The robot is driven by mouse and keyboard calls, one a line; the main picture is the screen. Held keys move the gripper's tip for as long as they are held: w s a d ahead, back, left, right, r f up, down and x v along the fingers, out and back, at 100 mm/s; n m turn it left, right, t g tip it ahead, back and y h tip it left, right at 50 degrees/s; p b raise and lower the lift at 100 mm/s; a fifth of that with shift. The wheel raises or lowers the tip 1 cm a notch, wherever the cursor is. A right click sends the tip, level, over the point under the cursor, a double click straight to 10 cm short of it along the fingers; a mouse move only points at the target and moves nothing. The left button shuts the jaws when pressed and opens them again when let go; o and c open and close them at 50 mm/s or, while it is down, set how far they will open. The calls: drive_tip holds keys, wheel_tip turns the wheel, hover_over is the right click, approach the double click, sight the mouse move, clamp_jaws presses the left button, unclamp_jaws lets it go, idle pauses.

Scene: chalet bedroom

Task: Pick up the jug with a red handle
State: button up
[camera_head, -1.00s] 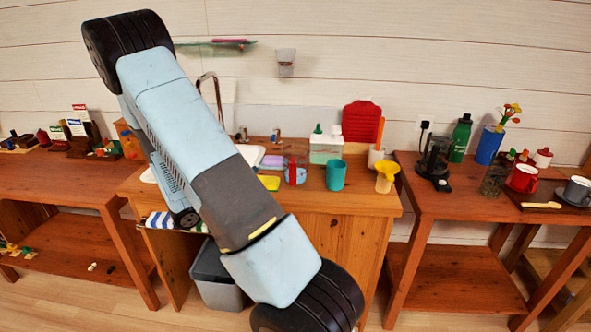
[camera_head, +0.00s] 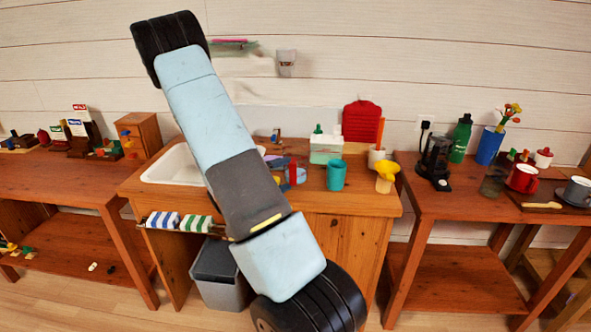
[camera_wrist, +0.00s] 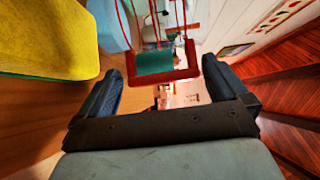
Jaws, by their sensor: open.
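The jug (camera_head: 301,176) with the red handle stands on the wooden sink counter (camera_head: 350,203), partly covered in the head view. In the wrist view its red handle (camera_wrist: 190,64) lies ahead of my gripper (camera_wrist: 162,68), roughly between the two fingertips. Pale blue (camera_wrist: 108,22), apparently the jug's body, shows to the upper left. The jaws are apart with nothing clamped between them. Whether a finger touches the handle cannot be told. In the head view my arm hides most of my gripper.
A yellow-green sponge (camera_wrist: 48,38) is close beside the left finger. A teal cup (camera_head: 336,175), a white-green box (camera_head: 325,149) and a yellow funnel-like piece (camera_head: 387,171) stand right of the jug. A white basin (camera_head: 172,168) and striped towels (camera_head: 180,222) are left.

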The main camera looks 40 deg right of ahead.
drive_tip(key=shift+s+d, duration=0.1)
drive_tip(key=shift+d, duration=0.95)
drive_tip(key=shift+c, duration=0.5)
drive_tip(key=c, duration=0.9)
